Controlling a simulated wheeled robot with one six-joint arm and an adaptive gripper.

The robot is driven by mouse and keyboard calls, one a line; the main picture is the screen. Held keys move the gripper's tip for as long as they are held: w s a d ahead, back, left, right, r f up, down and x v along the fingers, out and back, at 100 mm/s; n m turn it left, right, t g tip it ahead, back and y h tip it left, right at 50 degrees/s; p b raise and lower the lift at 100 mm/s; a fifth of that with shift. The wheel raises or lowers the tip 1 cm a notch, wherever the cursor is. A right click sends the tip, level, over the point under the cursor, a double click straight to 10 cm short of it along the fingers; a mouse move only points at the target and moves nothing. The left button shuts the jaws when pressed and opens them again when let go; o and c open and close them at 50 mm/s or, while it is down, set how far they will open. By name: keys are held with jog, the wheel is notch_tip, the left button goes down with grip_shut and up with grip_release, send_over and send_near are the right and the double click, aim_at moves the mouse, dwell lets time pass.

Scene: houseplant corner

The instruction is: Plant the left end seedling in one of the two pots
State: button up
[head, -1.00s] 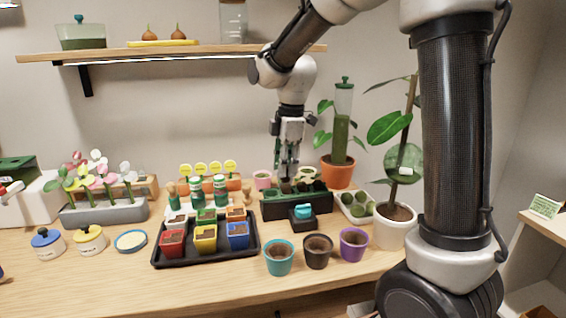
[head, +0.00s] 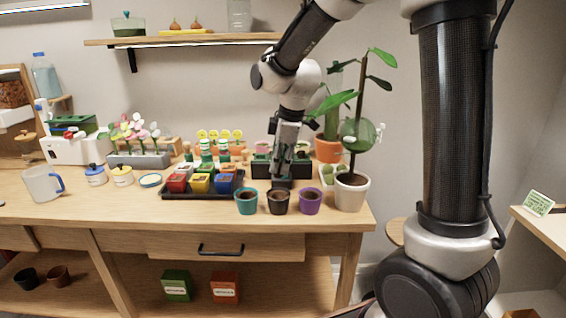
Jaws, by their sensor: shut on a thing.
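A long dark green planter box (head: 303,169) stands at the back of the bench, with small seedlings that are too small to tell apart. My gripper (head: 281,174) points down in front of the planter, just above a small dark block (head: 282,184). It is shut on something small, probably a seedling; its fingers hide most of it. Three small soil-filled pots stand apart at the front: a teal pot (head: 246,202), a black pot (head: 278,202) and a purple pot (head: 310,202). No plant shows in any of them.
A black tray (head: 204,194) with several coloured pots stands left of the teal pot. A large plant in a white pot (head: 351,193) stands close at the right, its leaves near my arm. A shelf (head: 185,42) hangs above.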

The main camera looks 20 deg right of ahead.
aim_at(280, 177)
jog(key=shift+f, duration=2.6)
jog(key=shift+f, duration=1.05)
jog(key=o, duration=0.8)
jog(key=o, duration=0.4)
